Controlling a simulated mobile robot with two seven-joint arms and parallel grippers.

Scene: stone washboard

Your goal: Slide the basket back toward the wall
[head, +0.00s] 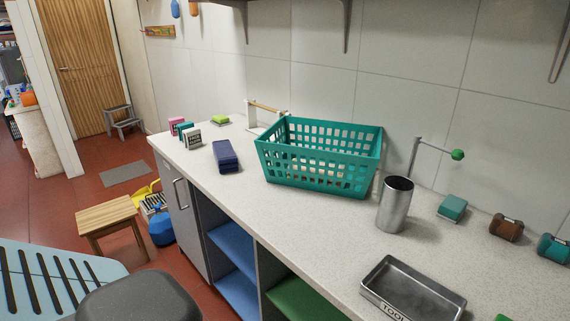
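The teal plastic basket (318,180) with a grid of openings stands upright on the speckled pale counter (240,200). Its back rim is close to the tiled wall (405,60), and its front side is nearer the counter's front edge. How much gap lies behind it is hidden by the basket. I cannot clearly tell what, if anything, lies inside. Neither of my grippers shows in the head view.
A metal cup (395,205) stands just right of the basket. A folded dark blue cloth (226,157) lies to its left, and a wooden-bar holder (266,112) stands behind its left end. A metal tray (408,292) sits at the front right. Shelves open below.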

